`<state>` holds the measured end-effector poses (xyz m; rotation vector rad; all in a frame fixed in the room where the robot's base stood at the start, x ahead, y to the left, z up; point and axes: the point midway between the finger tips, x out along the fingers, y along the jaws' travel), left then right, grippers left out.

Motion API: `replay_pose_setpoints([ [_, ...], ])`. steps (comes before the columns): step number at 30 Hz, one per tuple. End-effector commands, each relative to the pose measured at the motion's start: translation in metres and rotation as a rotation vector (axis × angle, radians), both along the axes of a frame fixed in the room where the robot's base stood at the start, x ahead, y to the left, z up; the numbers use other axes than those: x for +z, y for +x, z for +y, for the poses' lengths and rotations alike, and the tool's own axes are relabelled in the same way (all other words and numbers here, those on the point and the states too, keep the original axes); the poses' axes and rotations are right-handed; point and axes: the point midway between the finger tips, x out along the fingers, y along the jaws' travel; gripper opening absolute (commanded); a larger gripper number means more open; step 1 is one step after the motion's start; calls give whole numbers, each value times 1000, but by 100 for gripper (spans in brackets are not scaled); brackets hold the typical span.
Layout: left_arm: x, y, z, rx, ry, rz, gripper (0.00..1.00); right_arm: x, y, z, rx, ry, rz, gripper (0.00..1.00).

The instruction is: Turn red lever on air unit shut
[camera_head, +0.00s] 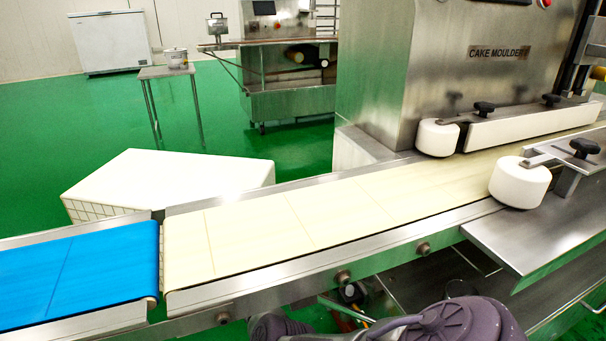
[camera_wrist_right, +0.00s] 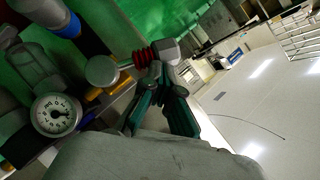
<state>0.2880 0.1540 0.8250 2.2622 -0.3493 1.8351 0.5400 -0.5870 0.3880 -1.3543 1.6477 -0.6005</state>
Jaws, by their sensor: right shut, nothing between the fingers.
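The air unit shows close up in the right wrist view, with a round white-faced pressure gauge (camera_wrist_right: 57,115) at left and a grey bowl (camera_wrist_right: 35,68) above it. A ridged red part (camera_wrist_right: 143,57), which looks like the lever, sits between a pale round cap (camera_wrist_right: 101,70) and a grey knob (camera_wrist_right: 166,50). My right gripper (camera_wrist_right: 160,74) is shut and empty, its tips close below the red part; I cannot tell whether they touch it. In the head view only a small gauge (camera_head: 351,293) shows below the conveyor. My left gripper is not in view.
The conveyor with a cream belt (camera_head: 300,220) and a blue belt (camera_head: 80,270) crosses above the air unit. A steel plate (camera_head: 535,235) juts out at right. Yellow fittings (camera_wrist_right: 110,83) and a blue-and-black cylinder (camera_wrist_right: 85,35) crowd the unit. Green floor lies beyond.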

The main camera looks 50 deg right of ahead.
Motion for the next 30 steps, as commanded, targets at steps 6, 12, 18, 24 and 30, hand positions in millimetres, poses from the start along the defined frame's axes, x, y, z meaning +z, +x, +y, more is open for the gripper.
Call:
replay_pose_setpoints([
  [6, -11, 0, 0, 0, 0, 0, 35, -10, 6, -4, -1, -4, -4, 0],
  [12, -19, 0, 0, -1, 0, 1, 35, -14, 9, -6, -1, -8, -5, 0],
  [18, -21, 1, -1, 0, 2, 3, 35, -15, 11, -7, -1, -7, -5, 0],
  [24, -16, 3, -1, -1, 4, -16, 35, -16, 11, -7, 0, -6, -5, 0],
  [30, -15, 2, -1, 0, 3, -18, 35, -16, 11, -7, 0, -6, -5, 0],
])
